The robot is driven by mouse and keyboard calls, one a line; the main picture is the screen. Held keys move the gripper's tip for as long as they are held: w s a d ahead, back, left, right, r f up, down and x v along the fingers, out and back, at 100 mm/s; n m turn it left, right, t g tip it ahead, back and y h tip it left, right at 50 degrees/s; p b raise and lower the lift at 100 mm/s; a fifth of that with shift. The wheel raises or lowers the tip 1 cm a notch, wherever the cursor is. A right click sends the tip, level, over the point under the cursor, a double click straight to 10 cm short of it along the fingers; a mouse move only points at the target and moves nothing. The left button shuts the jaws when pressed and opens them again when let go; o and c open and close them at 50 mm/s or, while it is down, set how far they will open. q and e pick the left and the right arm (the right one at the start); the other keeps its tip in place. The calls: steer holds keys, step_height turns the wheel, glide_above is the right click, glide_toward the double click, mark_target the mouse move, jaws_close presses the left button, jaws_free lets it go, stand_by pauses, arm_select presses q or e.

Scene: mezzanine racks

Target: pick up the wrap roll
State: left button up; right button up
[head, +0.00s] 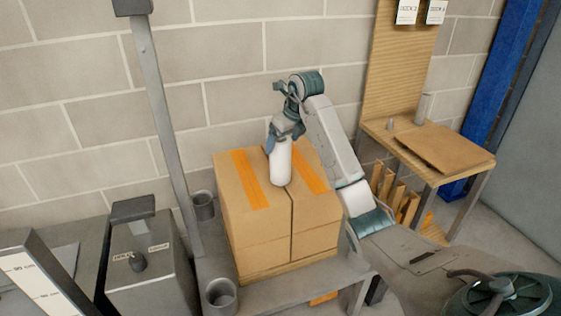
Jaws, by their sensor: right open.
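The wrap roll (280,165) is a white upright cylinder standing on top of the cardboard boxes (265,232). My right gripper (283,137) is above it, pointing down, with its jaws open at the roll's upper end. The gripper hides the top of the roll. I cannot tell whether the fingers touch it. My left gripper is not in view.
The boxes carry orange tape and sit on a grey stand (285,292) with a tall post (163,110) and grey cups (221,296). A wooden desk (450,160) stands at right, holding a small cylinder (423,108). A block wall is behind.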

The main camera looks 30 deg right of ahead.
steer(key=x, duration=0.4)
steer(key=shift+a, duration=0.15)
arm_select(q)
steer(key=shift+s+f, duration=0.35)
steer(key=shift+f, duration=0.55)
arm_select(e)
steer(key=shift+r, duration=0.1)
steer(key=c, duration=1.3)
steer(key=shift+o, duration=0.2)
